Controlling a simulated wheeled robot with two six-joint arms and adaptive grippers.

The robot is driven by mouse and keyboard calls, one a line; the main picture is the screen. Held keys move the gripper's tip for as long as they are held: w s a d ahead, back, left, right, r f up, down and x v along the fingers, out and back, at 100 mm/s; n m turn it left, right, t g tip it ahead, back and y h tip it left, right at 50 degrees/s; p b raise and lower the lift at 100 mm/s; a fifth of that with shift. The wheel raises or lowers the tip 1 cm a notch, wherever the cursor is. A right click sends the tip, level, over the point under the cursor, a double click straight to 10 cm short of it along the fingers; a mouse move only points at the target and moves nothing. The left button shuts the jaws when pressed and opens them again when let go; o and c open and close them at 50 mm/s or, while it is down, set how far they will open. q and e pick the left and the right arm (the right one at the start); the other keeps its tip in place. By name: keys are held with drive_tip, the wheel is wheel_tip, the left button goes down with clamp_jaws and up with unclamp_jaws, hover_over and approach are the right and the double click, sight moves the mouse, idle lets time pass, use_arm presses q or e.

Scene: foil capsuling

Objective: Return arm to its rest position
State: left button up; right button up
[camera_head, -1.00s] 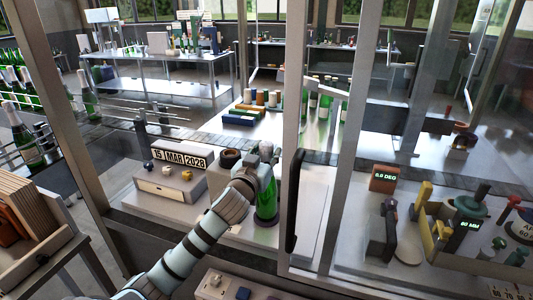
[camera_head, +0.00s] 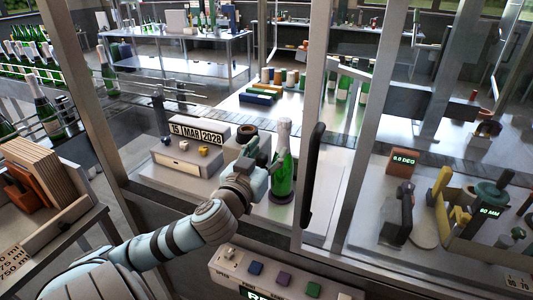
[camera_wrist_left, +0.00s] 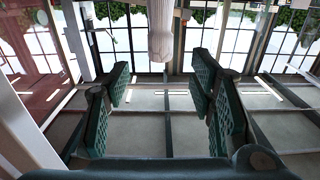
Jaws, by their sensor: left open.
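A green bottle (camera_head: 282,178) stands upright on a dark round base inside the glazed machine, with a pale foil-like cover on its neck. My left gripper (camera_head: 248,166) is just left of the bottle in the head view, and its fingers are small and hard to separate there. In the left wrist view my left gripper (camera_wrist_left: 162,88) has its green padded fingers spread wide with nothing between them. A pale ridged cylinder (camera_wrist_left: 161,32) shows beyond the fingers, perhaps the bottle's covered neck. My right gripper is not in view.
Metal posts (camera_head: 313,125) and a dark door handle (camera_head: 313,175) stand close right of the bottle. A date box (camera_head: 188,160) and a dark ring-shaped part (camera_head: 218,133) lie left of it. A button panel (camera_head: 283,280) is in front.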

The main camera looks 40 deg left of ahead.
use_arm(q)
drive_tip(key=shift+w, duration=0.1)
idle(0.4)
drive_tip(key=s+d+f+m+g+h, duration=0.1)
drive_tip(key=s+d+f+g, duration=0.1)
drive_tip(key=f, duration=0.6)
drive_tip(key=s+d+f+g, duration=0.2)
drive_tip(key=s+f+g, duration=0.2)
drive_tip(key=s+f, duration=0.3)
drive_tip(key=s+d+f+m+g+h, duration=0.1)
drive_tip(key=s+d+f+g, duration=0.2)
drive_tip(key=f, duration=0.7)
drive_tip(key=shift+s+f+m+g+h, duration=0.15)
drive_tip(key=shift+s, duration=0.45)
drive_tip(key=shift+s+f+m+g+h, duration=0.15)
drive_tip(key=shift+s, duration=0.45)
drive_tip(key=s+d+f+m+g+h, duration=0.2)
drive_tip(key=s+d+f+g, duration=0.2)
drive_tip(key=s+d+f, duration=0.4)
drive_tip(key=s+a+f+g, duration=0.15)
drive_tip(key=s+f, duration=0.25)
drive_tip(key=f, duration=0.9)
drive_tip(key=s+a+f, duration=0.2)
drive_tip(key=s+f, duration=0.1)
drive_tip(key=f, duration=0.9)
drive_tip(key=s+f, duration=0.5)
drive_tip(key=s, duration=0.4)
drive_tip(key=shift+s+f+g+b, duration=0.25)
drive_tip(key=shift+f+g+b, duration=0.1)
drive_tip(key=shift+f+b, duration=0.05)
